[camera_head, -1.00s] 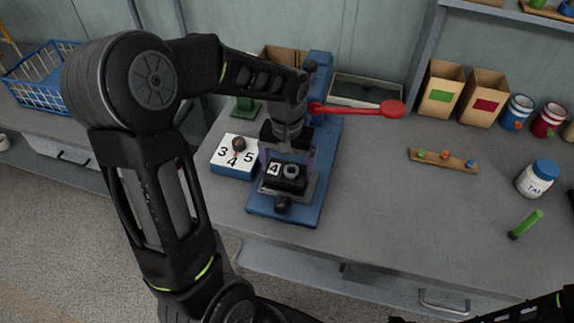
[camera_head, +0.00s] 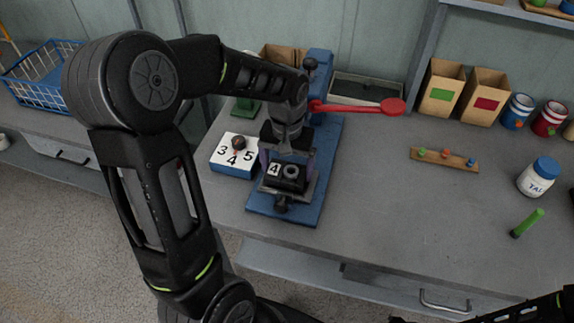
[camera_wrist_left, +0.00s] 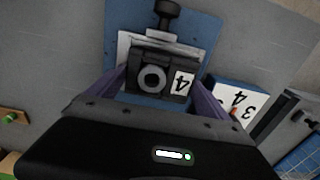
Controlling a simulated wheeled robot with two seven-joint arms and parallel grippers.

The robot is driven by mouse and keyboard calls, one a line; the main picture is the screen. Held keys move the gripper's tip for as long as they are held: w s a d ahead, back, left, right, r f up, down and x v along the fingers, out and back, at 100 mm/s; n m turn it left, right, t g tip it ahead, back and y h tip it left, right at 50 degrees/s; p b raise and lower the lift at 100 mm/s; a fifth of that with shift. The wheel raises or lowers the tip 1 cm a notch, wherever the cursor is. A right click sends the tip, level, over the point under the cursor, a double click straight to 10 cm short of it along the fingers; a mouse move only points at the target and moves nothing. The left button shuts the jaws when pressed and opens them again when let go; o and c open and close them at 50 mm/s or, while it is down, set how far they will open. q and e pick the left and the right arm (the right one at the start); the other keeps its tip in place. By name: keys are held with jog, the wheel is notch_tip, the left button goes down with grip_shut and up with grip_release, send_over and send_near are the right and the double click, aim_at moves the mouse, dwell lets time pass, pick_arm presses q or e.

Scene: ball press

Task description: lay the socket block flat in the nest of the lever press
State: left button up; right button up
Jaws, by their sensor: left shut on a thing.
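The socket block (camera_head: 291,172) is dark, with a grey ring-shaped socket and a white label reading 4. It sits at the nest of the blue lever press (camera_head: 318,160), and its top faces up. My left gripper (camera_head: 285,168) comes down over it, with its purple fingers shut on the block's two sides. In the left wrist view the block (camera_wrist_left: 152,80) shows between the fingertips (camera_wrist_left: 153,84), in front of a light metal plate. Whether its underside touches the nest floor is hidden. The press's red lever (camera_head: 358,108) points right. My right gripper is out of view.
The bench between is clear.

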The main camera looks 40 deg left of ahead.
aim_at(287, 168)
pick_arm(q)
jog(key=shift+f+b, duration=0.3)
jog(key=shift+f, duration=0.15)
jog(key=o, duration=1.2)
jog(key=shift+c, duration=0.2)
jog(key=shift+r, duration=0.1)
jog(key=shift+r, duration=3.85)
